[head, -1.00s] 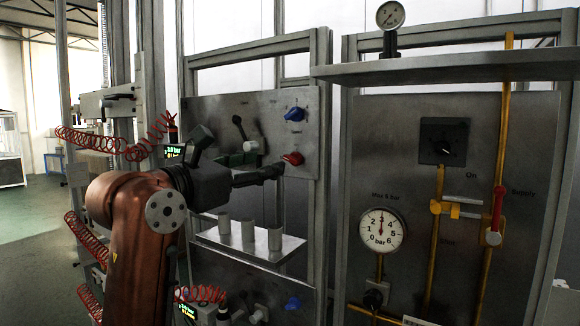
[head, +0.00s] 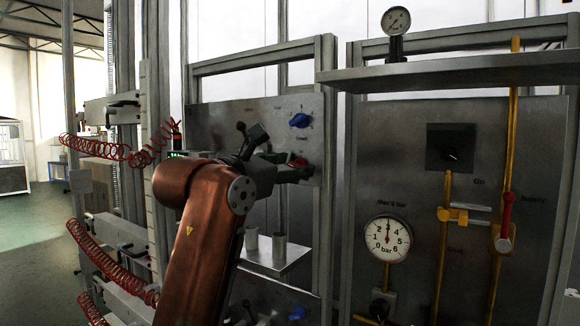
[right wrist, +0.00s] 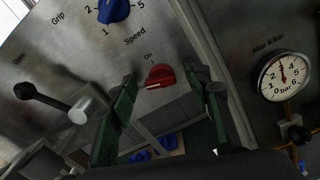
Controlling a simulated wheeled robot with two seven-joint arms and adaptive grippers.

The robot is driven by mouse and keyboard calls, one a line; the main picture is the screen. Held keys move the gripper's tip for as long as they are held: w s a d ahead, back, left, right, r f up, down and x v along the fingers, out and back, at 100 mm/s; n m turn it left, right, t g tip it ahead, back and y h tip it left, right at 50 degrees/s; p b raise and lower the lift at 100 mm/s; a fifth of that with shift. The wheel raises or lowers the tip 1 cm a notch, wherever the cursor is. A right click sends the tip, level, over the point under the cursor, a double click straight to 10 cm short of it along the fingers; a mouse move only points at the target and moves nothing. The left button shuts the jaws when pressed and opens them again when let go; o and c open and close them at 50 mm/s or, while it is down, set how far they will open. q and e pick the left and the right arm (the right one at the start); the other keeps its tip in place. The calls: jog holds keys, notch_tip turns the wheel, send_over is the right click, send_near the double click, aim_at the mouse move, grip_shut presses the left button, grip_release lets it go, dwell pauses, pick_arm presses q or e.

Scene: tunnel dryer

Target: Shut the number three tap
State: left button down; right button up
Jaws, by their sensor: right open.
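A red knob (head: 297,162) marked On sits on the grey metal panel (head: 225,118), below a blue knob. In the right wrist view the red knob (right wrist: 159,76) has a pale mark on its edge. My right gripper (head: 290,172) is in front of it and partly covers it in the head view. In the right wrist view the green fingers of my right gripper (right wrist: 163,98) are spread, one on each side of the red knob. I cannot tell whether they touch it. No number three label is readable. My left gripper is not in view.
A blue speed knob (head: 300,120) is just above. A black-knobbed lever (right wrist: 40,100) is at the left. A shelf (head: 285,257) with grey cups stands below. At the right are a pressure gauge (head: 387,240) and a red-handled supply valve (head: 507,212). Coiled red hoses (head: 95,146) hang left.

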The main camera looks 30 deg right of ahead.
jog(key=c, duration=1.1)
jog(key=n+p, duration=0.2)
jog(key=shift+r+p, duration=0.25)
jog(key=shift+p, duration=0.1)
jog(key=shift+c, duration=0.3)
jog(key=shift+n, duration=0.5)
jog(key=shift+w+f+n+p, duration=0.1)
jog(key=shift+f+n+p, duration=0.1)
jog(key=shift+n+p, duration=0.2)
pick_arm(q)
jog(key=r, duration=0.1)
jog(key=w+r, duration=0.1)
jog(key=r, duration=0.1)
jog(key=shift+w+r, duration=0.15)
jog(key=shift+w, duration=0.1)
pick_arm(e)
jog(key=shift+f, duration=0.1)
jog(key=o, duration=1.2)
jog(key=shift+c, duration=0.2)
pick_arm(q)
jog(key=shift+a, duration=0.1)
pick_arm(e)
jog(key=shift+a, duration=0.1)
